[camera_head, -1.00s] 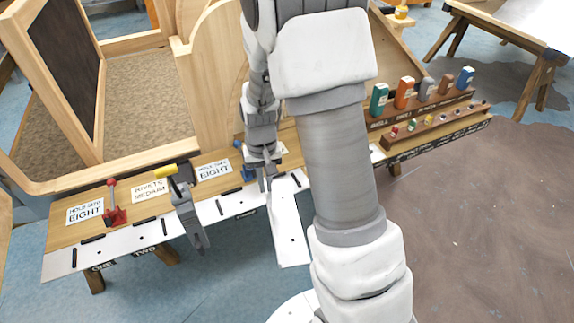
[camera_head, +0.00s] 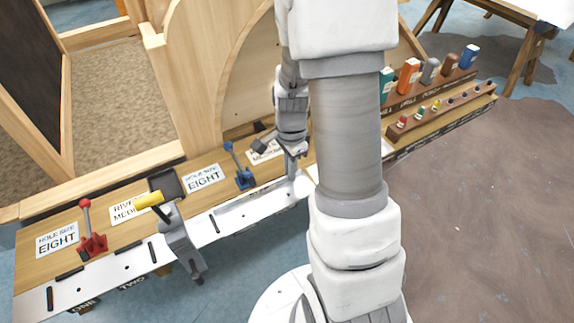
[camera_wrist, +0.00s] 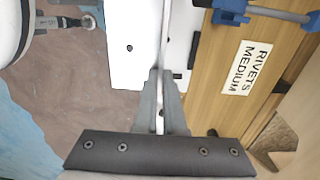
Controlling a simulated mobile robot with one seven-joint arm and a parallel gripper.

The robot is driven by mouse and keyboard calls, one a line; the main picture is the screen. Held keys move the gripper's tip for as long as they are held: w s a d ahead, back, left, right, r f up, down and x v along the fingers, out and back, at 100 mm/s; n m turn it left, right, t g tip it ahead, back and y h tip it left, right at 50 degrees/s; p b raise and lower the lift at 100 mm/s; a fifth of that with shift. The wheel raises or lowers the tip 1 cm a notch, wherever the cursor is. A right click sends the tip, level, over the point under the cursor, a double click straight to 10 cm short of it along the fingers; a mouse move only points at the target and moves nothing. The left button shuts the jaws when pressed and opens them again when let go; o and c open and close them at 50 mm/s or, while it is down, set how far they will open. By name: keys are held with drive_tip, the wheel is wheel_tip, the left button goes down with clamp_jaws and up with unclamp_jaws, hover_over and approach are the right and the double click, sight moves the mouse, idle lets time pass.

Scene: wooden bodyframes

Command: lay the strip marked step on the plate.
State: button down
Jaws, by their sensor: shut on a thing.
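The white plate (camera_head: 125,270) with dark slots and small holes lies along the front of the wooden bench. My gripper (camera_head: 294,170) is at its right part, beside my arm. It is shut on a pale strip (camera_head: 262,203), which runs left from the jaws along the plate's front. In the wrist view my gripper (camera_wrist: 160,120) points up the picture, with the strip (camera_wrist: 165,45) thin and edge-on between the fingers. I read no step mark on it. I cannot tell whether the strip touches the plate. My arm hides the bench right of the gripper.
A red-handled clamp (camera_head: 91,240), a grey clamp with a yellow handle (camera_head: 178,240) and a blue clamp (camera_head: 241,170) stand along the bench. A label card (camera_head: 204,178) lies between them. Racks with coloured blocks (camera_head: 425,88) stand at right. Tall wooden frames rise behind.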

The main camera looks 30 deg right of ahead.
sight(290, 184)
wheel_tip(290, 184, down, 6)
drive_tip(key=b, duration=0.4)
drive_tip(key=shift+b, duration=0.3)
drive_tip(key=shift+w+r+p, duration=0.35)
drive_tip(key=shift+w+p, duration=0.05)
drive_tip(key=shift+w, duration=0.5)
drive_tip(key=shift+w+a, duration=0.1)
drive_tip(key=shift+w, duration=1.5)
drive_tip(key=shift+f, duration=0.65)
drive_tip(key=c, duration=0.9)
unclamp_jaws()
wheel_tip(290, 184, up, 18)
drive_tip(key=p, duration=0.3)
drive_tip(key=shift+f+p, duration=0.25)
drive_tip(key=shift+p, duration=0.05)
